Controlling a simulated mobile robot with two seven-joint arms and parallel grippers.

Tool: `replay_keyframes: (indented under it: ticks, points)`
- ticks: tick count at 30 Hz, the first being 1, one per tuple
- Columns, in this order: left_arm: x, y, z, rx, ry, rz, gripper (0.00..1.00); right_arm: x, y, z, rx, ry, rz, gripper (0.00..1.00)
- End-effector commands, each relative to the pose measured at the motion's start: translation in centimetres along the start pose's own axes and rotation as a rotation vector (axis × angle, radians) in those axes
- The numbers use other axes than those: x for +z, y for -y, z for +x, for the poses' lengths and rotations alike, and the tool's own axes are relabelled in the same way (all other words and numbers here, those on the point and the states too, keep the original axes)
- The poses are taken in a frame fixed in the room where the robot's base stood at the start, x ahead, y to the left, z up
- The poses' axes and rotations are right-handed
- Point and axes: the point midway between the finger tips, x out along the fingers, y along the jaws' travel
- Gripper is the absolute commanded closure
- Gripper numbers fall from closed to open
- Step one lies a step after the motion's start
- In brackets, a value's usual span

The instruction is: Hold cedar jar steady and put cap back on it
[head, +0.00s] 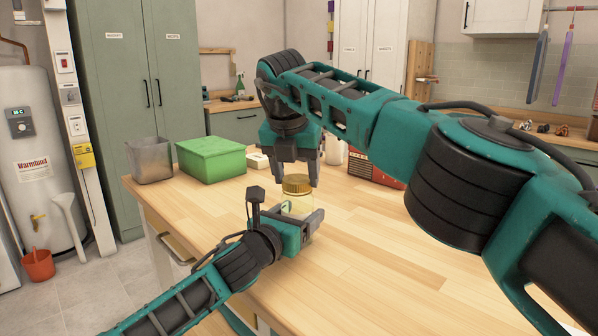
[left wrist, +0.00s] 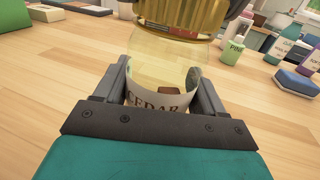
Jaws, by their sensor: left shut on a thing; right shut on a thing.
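The cedar jar (head: 297,205) is a clear, pale yellowish jar standing upright on the wooden worktop. Its white label (left wrist: 155,100) reads CEDAR in the left wrist view. My left gripper (head: 287,210) is shut around the jar, with a finger on each side of the label. The gold cap (head: 297,184) is at the jar's top and also shows at the top of the left wrist view (left wrist: 185,15). My right gripper (head: 293,176) points down from above and is shut on the cap. I cannot tell whether the cap is seated or just above the rim.
A green box (head: 210,158) and a grey bin (head: 149,160) stand at the worktop's back left. A red box (head: 375,170) stands behind my right arm. Several bottles, one labelled PINE (left wrist: 234,50), and a blue object (left wrist: 297,80) show in the left wrist view. The front right worktop is clear.

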Motion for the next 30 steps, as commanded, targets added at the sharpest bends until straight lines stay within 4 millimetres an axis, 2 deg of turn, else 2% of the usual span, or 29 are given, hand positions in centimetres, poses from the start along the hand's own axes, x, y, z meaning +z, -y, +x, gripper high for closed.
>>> replay_keyframes:
  ticks: [7,19,20,27,30]
  points:
    - [0.01,0.49,-0.04,-0.011,0.004,0.008,1.00,-0.02,0.09,-0.07,-0.053,0.012,0.137,0.68]
    - [0.01,0.46,-0.03,-0.010,0.003,0.005,1.00,-0.02,0.18,-0.18,-0.059,0.014,0.157,0.68]
    - [0.01,0.46,-0.03,-0.010,0.003,0.005,1.00,-0.02,0.18,-0.18,-0.059,0.014,0.157,0.37]
    - [0.00,0.38,-0.02,-0.008,0.003,0.004,1.00,-0.06,0.17,-0.18,-0.059,0.012,0.157,0.14]
    - [0.01,0.35,-0.02,-0.007,0.003,0.004,1.00,-0.07,0.17,-0.18,-0.059,0.012,0.156,0.14]
